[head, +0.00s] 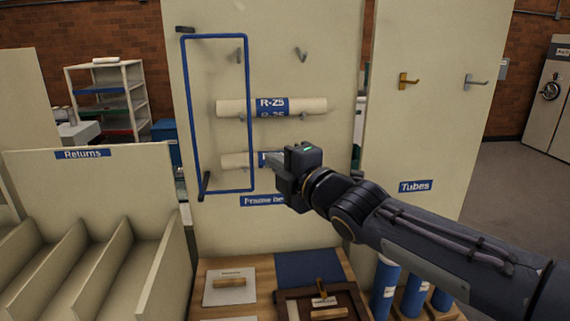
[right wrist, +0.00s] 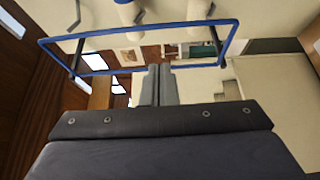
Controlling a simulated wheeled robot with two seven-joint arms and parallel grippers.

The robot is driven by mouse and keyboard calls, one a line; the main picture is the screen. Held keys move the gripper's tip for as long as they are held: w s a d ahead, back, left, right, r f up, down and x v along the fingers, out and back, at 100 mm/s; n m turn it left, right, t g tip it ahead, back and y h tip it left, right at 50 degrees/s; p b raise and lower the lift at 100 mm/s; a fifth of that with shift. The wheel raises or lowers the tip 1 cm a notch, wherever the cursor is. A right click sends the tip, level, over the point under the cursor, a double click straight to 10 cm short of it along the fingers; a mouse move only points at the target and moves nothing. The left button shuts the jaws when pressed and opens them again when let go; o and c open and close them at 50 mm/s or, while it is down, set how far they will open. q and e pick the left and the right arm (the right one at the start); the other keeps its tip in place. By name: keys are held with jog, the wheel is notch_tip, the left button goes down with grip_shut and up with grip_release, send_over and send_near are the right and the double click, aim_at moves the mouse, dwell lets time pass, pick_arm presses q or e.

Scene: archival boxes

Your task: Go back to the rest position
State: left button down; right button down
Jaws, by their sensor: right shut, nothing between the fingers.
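My right gripper (head: 266,159) is raised in front of the tall cream panel, with its arm coming in from the right. In the right wrist view its two grey fingers (right wrist: 158,84) are together with nothing between them. A blue rectangular frame (head: 248,110) hangs upright on the panel's left part, just left of the gripper in the head view. The frame also shows beyond the fingers in the right wrist view (right wrist: 150,27). The gripper hides part of the lower rolled tube (head: 236,161). My left gripper is not in view.
An upper rolled tube (head: 235,107) labelled R-25 rests on pegs. Returns dividers (head: 85,225) stand at the left. The Tubes panel (head: 425,130) with hooks is at the right. Below are a wooden table (head: 248,268), a brown tray (head: 355,304) and blue tubes (head: 384,285).

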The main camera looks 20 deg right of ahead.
jog(key=s+d+f+m+g+h, duration=0.2)
jog(key=s+d+f+m+g, duration=0.1)
jog(key=s+f+m, duration=0.4)
jog(key=s+d+f+m+g+h, duration=0.1)
jog(key=s+d+f+m+g, duration=0.15)
jog(key=s+f+m, duration=0.45)
jog(key=s+a+f+m+g+y, duration=0.1)
jog(key=s+a+f+m+g, duration=0.2)
jog(key=s+f+m, duration=0.1)
jog(key=s+a+f+m+g+y, duration=0.1)
jog(key=s+a+f+m+g, duration=0.2)
jog(key=s+f, duration=0.4)
jog(key=shift+s+f+m+y, duration=0.35)
jog(key=shift+s+m, duration=0.25)
jog(key=shift+s, duration=0.65)
jog(key=shift+a, duration=0.1)
